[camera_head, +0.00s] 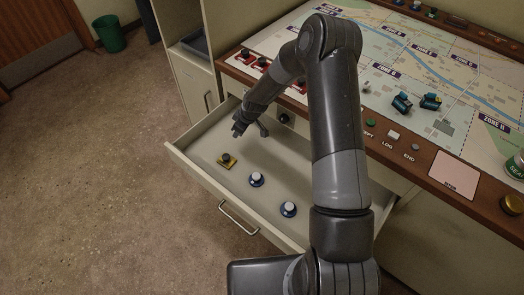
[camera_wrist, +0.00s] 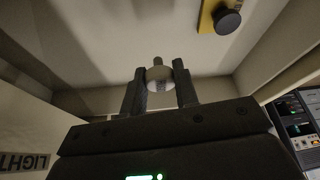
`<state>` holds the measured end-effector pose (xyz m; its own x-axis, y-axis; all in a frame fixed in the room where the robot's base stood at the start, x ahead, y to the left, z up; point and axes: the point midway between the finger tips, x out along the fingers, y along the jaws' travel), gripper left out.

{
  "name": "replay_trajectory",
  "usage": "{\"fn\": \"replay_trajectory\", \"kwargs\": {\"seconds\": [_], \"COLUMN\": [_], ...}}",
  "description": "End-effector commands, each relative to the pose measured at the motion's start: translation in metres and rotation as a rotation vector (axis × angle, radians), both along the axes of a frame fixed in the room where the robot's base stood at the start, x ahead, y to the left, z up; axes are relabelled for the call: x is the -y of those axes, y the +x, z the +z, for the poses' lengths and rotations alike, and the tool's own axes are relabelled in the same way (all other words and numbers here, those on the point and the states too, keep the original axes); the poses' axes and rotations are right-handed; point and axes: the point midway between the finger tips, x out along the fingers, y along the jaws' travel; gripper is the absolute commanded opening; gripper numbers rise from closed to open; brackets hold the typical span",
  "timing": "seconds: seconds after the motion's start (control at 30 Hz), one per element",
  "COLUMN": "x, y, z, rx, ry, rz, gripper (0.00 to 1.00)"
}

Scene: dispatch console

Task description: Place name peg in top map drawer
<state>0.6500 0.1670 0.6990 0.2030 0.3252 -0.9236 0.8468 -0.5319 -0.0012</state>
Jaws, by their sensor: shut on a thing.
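The top map drawer (camera_head: 205,128) is pulled open. My gripper (camera_head: 238,130) is inside the drawer's outline, near its left rear part. In the wrist view my gripper (camera_wrist: 160,70) is shut on a small pale peg (camera_wrist: 158,75) with a round collar and a narrower tip. In the head view I cannot make out the peg in the fingers. How far the peg is above the drawer floor, or whether it touches it, I cannot tell.
The plate also shows in the wrist view (camera_wrist: 207,16). The console map top (camera_head: 440,60) overhangs on the right.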

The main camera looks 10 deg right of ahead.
Motion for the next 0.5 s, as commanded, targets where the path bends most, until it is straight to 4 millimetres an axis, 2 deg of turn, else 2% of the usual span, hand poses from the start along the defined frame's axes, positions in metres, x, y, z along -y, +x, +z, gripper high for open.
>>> {"fn": "replay_trajectory", "kwargs": {"seconds": [0.1,0.37,0.5], "x": [0.000,0.000,0.000], "y": [0.000,0.000,0.000], "z": [-0.022,-0.041,-0.059], "rx": [-0.003,-0.002,-0.002], "ry": [0.001,0.000,0.000], "rz": [-0.001,-0.001,-0.001], "gripper": [0.06,0.06,0.06]}}
